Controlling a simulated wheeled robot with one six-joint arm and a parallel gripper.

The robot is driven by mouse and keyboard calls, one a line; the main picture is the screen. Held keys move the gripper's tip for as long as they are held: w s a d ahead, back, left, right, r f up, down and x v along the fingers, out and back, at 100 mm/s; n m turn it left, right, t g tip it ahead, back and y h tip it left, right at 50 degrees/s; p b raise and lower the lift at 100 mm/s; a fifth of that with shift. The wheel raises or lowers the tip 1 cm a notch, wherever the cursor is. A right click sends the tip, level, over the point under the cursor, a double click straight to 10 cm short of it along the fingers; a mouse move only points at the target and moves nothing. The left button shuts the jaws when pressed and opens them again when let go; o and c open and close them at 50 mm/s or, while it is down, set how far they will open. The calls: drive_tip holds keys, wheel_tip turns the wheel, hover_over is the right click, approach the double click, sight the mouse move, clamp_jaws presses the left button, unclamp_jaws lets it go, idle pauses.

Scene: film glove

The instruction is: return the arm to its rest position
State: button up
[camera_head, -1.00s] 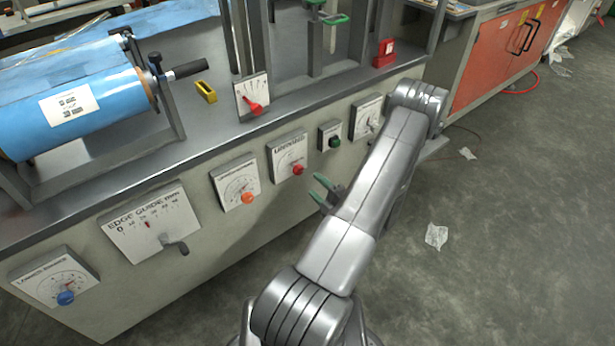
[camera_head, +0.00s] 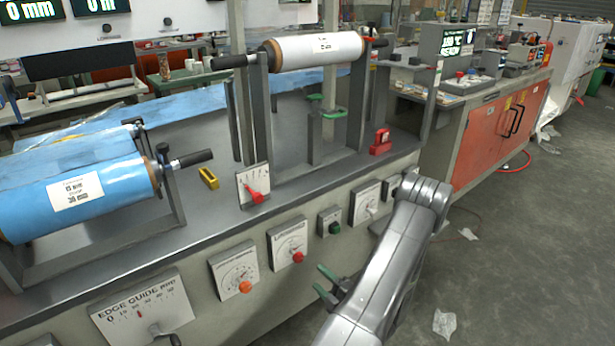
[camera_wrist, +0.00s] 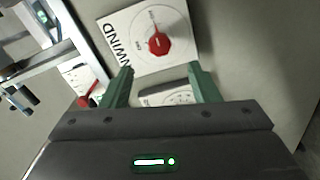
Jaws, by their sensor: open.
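My gripper (camera_head: 330,284) has two green fingers and shows in the head view beside my grey arm, in front of the machine's front panel. In the wrist view my gripper (camera_wrist: 160,85) has its fingers spread apart with nothing between them. Beyond the fingertips is a white dial plate with a red knob (camera_wrist: 158,43), marked "UNWIND" as far as I can read. The fingers are apart from the knob. My arm is bent, with its elbow out to the right of the gripper.
The front panel carries an orange knob dial (camera_head: 233,270), a red knob dial (camera_head: 288,244), a green button box (camera_head: 330,222) and an edge guide plate (camera_head: 142,308). A blue film roll (camera_head: 80,197) and a white roll (camera_head: 318,50) sit above. Open floor (camera_head: 530,250) lies right.

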sight(301, 259)
drive_tip(key=b+x, duration=0.1)
drive_tip(key=x, duration=1.1)
drive_tip(key=shift+s, duration=0.1)
